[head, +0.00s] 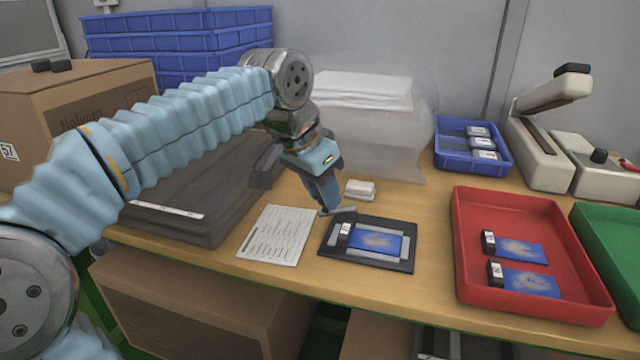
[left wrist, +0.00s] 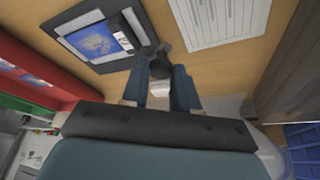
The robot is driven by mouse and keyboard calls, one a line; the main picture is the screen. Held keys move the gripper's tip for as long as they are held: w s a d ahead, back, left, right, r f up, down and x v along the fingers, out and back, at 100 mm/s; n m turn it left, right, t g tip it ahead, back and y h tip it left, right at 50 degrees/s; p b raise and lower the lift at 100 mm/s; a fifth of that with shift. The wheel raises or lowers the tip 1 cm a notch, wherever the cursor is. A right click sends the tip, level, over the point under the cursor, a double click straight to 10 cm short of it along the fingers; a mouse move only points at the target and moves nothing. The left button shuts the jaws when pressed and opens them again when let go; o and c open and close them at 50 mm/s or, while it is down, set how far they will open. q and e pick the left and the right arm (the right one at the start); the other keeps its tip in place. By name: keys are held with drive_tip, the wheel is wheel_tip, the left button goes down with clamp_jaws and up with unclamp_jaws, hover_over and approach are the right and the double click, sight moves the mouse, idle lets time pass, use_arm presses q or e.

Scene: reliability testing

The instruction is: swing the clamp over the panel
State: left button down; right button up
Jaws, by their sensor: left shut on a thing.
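A blue panel (head: 375,241) lies flat in a dark fixture plate (head: 350,261) with grey strips. Both show in the left wrist view, the panel (left wrist: 90,42) and the plate (left wrist: 88,66). The clamp (head: 340,211) shows as a short grey bar at the plate's back left edge, beside the panel and not over it. My left gripper (head: 328,207) points down there. In the left wrist view its fingers (left wrist: 158,88) are shut on the clamp's dark round knob (left wrist: 160,68). The clamp's pivot is hard to make out. My right gripper is not in view.
A printed sheet (head: 277,235) lies left of the plate, a small white stack (head: 360,189) behind it. A red tray (head: 462,275) with two panels stands right, a green tray (head: 612,235) beyond. A blue bin (head: 448,159) and a beige machine (head: 535,150) stand behind.

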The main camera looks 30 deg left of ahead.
use_arm(q)
drive_tip(key=n, duration=0.1)
drive_tip(key=d+n+y, duration=0.1)
drive_tip(key=n, duration=0.1)
drive_tip(key=shift+s+d+p, duration=0.2)
drive_tip(key=shift+s+p, duration=0.15)
drive_tip(key=n, duration=0.1)
drive_tip(key=d+n+y, duration=0.1)
drive_tip(key=shift+s+d+r+n+p, duration=0.1)
drive_tip(key=shift+s+d+n+p, duration=0.1)
drive_tip(key=shift+n+p, duration=0.15)
drive_tip(key=shift+w+d+n+g+y+p, duration=0.15)
drive_tip(key=shift+d+n+y+p, duration=0.4)
drive_tip(key=shift+n, duration=0.7)
drive_tip(key=shift+d+n+g+y+p, duration=0.15)
drive_tip(key=shift+d+n+y+p, duration=0.4)
drive_tip(key=shift+n, duration=0.65)
drive_tip(key=shift+d, duration=0.15)
drive_tip(key=c, duration=0.9)
unclamp_jaws()
drive_tip(key=shift+o, duration=0.2)
